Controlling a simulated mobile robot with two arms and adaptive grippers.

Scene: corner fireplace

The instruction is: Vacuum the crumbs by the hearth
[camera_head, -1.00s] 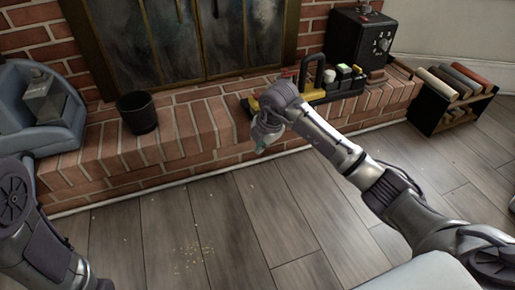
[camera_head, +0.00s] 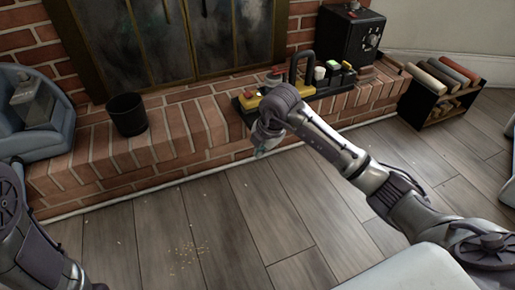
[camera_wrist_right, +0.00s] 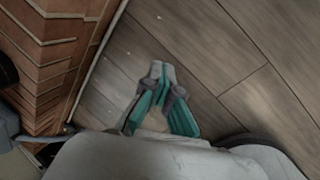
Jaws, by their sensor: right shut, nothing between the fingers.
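Small tan crumbs (camera_head: 187,250) lie scattered on the grey wood floor in front of the brick hearth. Pale specks also show on the floor in the wrist view (camera_wrist_right: 128,53). My right gripper (camera_head: 264,148) hangs in front of the hearth's front edge, above the floor and to the upper right of the crumbs. In the wrist view its teal fingers (camera_wrist_right: 160,69) meet at the tips with nothing between them. A yellow and black item with an upright black handle (camera_head: 301,72) is on the hearth behind my right arm, partly hidden. I cannot tell whether it is the vacuum. My left gripper is out of view.
A blue-grey appliance with a clear bin (camera_head: 33,105) stands at the left. A black cup (camera_head: 127,115) is on the hearth (camera_head: 165,150). A black box with knobs (camera_head: 350,40) and a low rack of rolls (camera_head: 440,95) are at the right.

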